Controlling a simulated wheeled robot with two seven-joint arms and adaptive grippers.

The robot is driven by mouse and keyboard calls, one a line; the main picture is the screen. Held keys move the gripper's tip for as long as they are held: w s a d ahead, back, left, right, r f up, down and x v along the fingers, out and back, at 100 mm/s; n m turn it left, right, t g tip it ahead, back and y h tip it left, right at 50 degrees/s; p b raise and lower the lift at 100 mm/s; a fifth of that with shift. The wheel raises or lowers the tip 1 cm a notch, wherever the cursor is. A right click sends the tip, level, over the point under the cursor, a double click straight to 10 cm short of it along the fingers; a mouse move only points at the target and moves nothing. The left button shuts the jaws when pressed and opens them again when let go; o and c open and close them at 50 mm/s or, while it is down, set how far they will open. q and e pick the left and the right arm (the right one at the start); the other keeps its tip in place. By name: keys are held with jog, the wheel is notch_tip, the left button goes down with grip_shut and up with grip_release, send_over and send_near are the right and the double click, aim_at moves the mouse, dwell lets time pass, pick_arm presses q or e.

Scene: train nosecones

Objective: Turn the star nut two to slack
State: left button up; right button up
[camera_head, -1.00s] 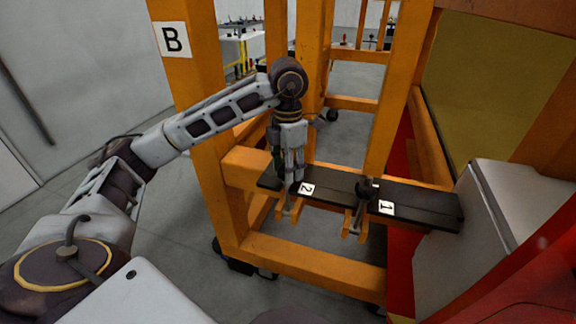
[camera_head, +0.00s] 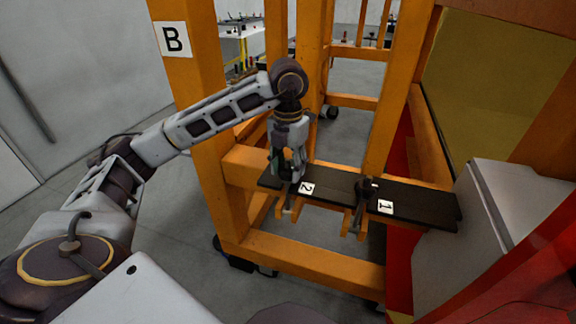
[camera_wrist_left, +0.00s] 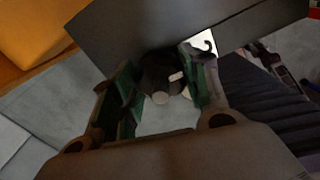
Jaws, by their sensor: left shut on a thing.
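Star nut two is a dark knob (camera_wrist_left: 162,74) with pale stubs, in the left wrist view between the two green-padded fingers of my left gripper (camera_head: 287,176). My left gripper points down and is shut on it. In the head view the fingers hide most of the nut. It sits at a dark plate (camera_head: 333,182) beside the white label "2" (camera_head: 307,188), which also shows partly in the wrist view (camera_wrist_left: 203,44). My right gripper is not in view.
A second dark star nut (camera_head: 367,187) stands to the right, near the label "1" (camera_head: 385,207) on another dark plate (camera_head: 432,207). Orange frame posts (camera_head: 397,100) and a lower beam (camera_head: 310,268) surround the plates. A grey-white box (camera_head: 468,225) and red bodywork stand at the right.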

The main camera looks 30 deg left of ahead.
pick_arm(q)
jog(key=o, duration=1)
jog(key=shift+r, duration=0.2)
jog(key=shift+r, duration=5.8)
